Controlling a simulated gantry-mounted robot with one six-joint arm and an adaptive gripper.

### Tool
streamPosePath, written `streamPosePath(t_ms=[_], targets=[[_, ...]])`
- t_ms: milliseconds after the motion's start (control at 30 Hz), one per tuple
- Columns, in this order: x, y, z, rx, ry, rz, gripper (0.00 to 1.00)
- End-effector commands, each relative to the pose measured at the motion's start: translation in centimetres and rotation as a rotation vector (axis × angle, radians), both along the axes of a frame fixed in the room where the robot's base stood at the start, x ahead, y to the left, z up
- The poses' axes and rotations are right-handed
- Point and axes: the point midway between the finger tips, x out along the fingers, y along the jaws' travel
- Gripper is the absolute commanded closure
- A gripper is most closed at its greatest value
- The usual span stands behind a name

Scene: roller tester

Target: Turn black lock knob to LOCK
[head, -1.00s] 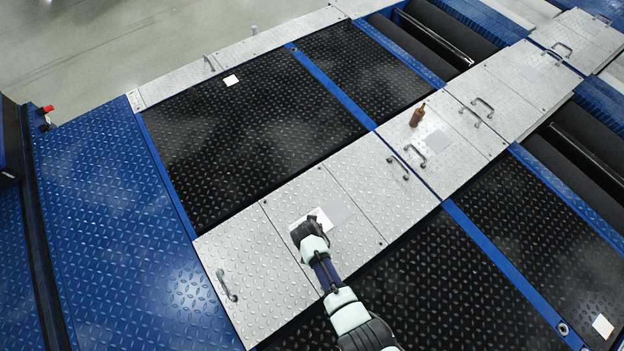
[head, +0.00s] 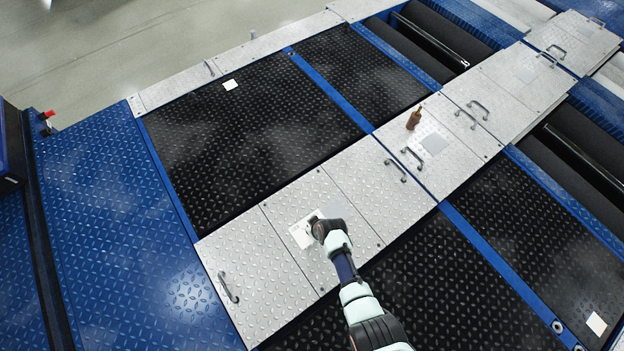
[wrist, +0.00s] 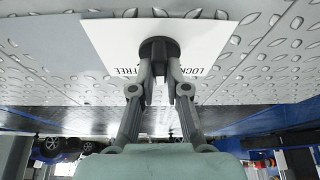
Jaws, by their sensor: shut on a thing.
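The black lock knob (wrist: 158,46) sits on a white label plate (wrist: 105,38) in the wrist view. The plate reads FREE on the left and LOCK on the right, both upside down. My gripper (wrist: 159,72) is shut on the knob, with a finger on either side. I cannot tell which word the knob points to. In the head view my gripper (head: 322,230) is at the plate (head: 301,234) on a silver tread panel (head: 345,252) and hides most of the knob.
A brown bottle (head: 414,119) stands on a silver panel further right. Metal handles (head: 228,288) rise from several panels. A grey square (head: 435,143) lies near the bottle. Black tread plates (head: 250,150) and a blue deck (head: 115,220) surround the silver strip. Dark rollers lie at upper right.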

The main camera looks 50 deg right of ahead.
Motion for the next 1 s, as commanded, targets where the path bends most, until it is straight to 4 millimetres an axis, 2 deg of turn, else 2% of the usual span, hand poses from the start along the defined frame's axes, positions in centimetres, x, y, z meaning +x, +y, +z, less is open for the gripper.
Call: streamPosePath(t_ms=[600,1000], targets=[[0.05,-0.34,-0.23,-0.002,0.0,0.543,1.0],[0.02,-0.36,-0.11,-0.002,0.001,0.716,1.0]])
